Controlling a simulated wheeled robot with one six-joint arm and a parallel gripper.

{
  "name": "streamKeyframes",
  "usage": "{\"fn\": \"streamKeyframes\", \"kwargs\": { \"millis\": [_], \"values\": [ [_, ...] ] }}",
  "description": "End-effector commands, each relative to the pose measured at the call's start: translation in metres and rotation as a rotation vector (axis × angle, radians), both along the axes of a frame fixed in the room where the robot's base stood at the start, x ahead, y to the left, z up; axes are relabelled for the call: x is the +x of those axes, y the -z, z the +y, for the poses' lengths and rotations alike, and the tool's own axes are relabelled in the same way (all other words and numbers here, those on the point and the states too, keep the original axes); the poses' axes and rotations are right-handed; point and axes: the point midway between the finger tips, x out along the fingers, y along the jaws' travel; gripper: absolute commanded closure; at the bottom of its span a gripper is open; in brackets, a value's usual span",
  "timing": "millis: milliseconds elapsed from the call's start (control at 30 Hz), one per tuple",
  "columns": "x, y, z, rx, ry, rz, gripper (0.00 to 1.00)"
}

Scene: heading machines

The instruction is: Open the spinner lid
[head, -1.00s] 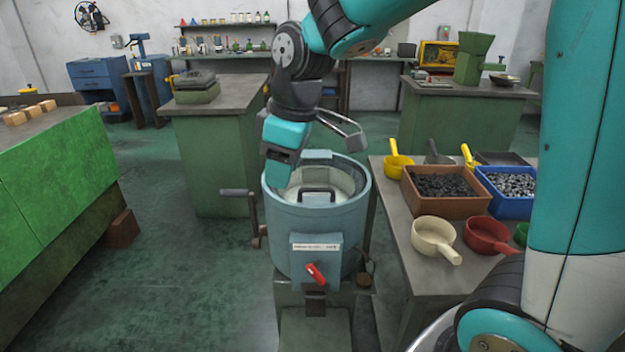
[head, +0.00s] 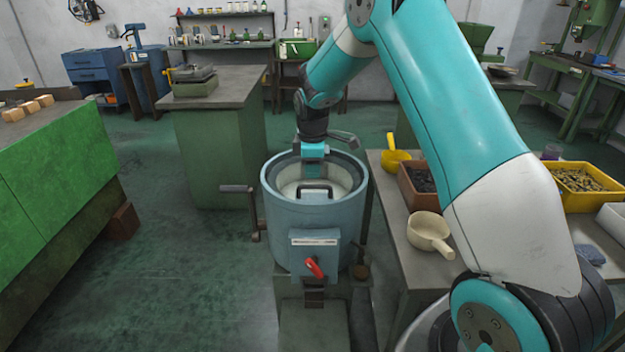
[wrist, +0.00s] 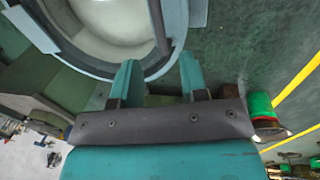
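The spinner (head: 303,235) is a blue-grey drum on a stand, with a crank at its left and a red lever (head: 315,267) on its front. A pale round lid (head: 342,181) lies within its rim, with a dark handle (head: 315,188) near the front. My gripper (head: 312,158) is at the back of the drum's rim; its fingertips are hard to make out there. In the wrist view, my gripper (wrist: 158,65) has its two fingers apart with nothing seen between them. The drum (wrist: 172,30) fills the top of that view, crossed by a dark bar. Whether the fingers touch the rim cannot be told.
A table at the right holds a yellow scoop (head: 394,155), a cream scoop (head: 430,232), a brown bin and a yellow bin (head: 585,188). A green bench (head: 60,170) stands at the left.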

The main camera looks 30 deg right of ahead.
Motion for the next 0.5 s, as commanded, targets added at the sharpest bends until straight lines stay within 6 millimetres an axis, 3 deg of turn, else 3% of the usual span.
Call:
{"fn": "streamKeyframes", "kwargs": {
  "millis": [200, 500],
  "values": [
    [0.006, 0.041, -0.004, 0.001, 0.0, 0.003, 0.6],
    [0.011, 0.063, -0.007, 0.0, 0.001, -0.001, 0.6]
  ]
}}
